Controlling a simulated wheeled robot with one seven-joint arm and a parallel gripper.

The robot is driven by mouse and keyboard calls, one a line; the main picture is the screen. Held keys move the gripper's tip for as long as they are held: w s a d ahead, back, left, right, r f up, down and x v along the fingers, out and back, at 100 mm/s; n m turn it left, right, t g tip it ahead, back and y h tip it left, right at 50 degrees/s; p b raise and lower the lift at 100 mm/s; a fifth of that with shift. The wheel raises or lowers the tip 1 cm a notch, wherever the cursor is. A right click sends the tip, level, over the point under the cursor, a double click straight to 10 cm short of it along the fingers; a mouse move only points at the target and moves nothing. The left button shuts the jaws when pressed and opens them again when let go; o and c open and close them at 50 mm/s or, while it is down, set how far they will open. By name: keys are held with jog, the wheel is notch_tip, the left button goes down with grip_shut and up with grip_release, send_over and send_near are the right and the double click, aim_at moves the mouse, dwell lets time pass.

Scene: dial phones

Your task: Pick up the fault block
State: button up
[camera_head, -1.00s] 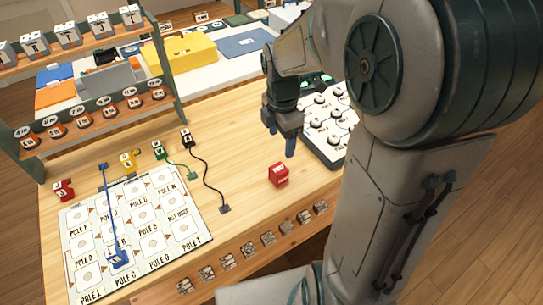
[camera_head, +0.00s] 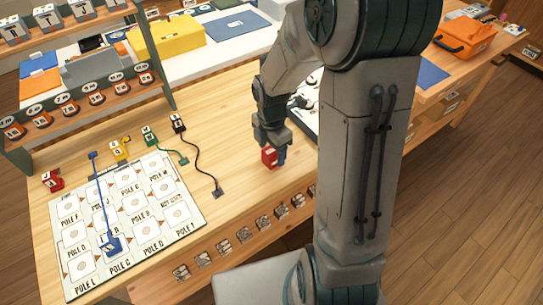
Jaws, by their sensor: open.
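A small red block (camera_head: 268,158) with a white label sits on the wooden table, right of the pole board; its label is too small to read, but it fits the fault block. My gripper (camera_head: 276,155) points down right at this block. One blue fingertip shows against its right side; the other finger is hidden, and I cannot tell whether they touch. The gripper is open. The block appears to rest on the table.
The pole board (camera_head: 185,208) lies left, with red, yellow, green and black plug blocks behind it and a blue plug (camera_head: 110,244) on it. A panel with round knobs (camera_head: 308,108) stands close behind my gripper. A shelf rack (camera_head: 100,100) stands at the back left.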

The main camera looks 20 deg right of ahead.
jog(key=shift+f, duration=1.45)
jog(key=c, duration=1.1)
jog(key=shift+r, duration=0.15)
